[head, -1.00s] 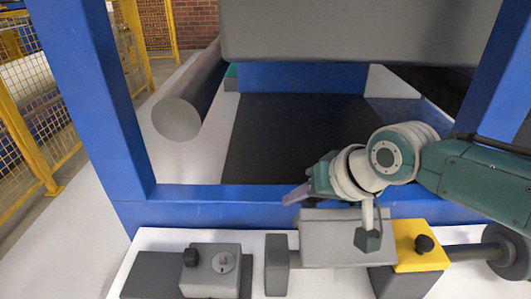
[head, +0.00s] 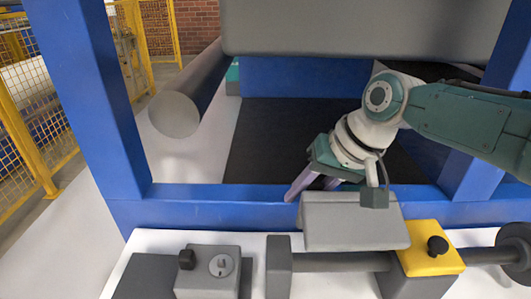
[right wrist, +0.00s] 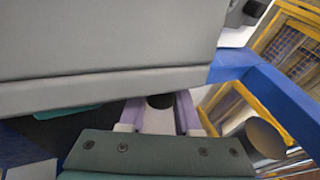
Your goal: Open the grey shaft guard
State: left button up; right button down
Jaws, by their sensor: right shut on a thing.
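The grey shaft guard (head: 354,222) is a box-like cover at the front of the blue frame. It is tilted up and back, and the grey shaft (head: 340,262) shows below its lower edge. My right gripper (head: 312,186) is behind the guard's upper edge, its purple fingers pointing down and left. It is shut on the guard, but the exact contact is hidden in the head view. The right wrist view shows its two purple fingers (right wrist: 160,113) with a dark round part between them. My left gripper is in neither view.
A yellow block (head: 432,250) with a black knob stands right of the guard. A grey block (head: 208,270) with a knob and dial is to the left. A large grey beam (head: 360,28) spans above. A grey roller (head: 180,112) lies at the back left.

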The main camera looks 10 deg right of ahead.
jog(key=c, duration=0.6)
grip_release()
jog(key=shift+f, duration=0.1)
jog(key=shift+s+d+r+p, duration=0.1)
jog(key=shift+r+p, duration=0.3)
jog(key=shift+r, duration=0.05)
jog(key=p+v, duration=0.3)
jog(key=v, duration=0.5)
jog(key=shift+s+d+r+p, duration=0.2)
jog(key=shift+d+r+p, duration=0.1)
jog(key=shift+r, duration=0.1)
jog(key=shift+r, duration=0.1)
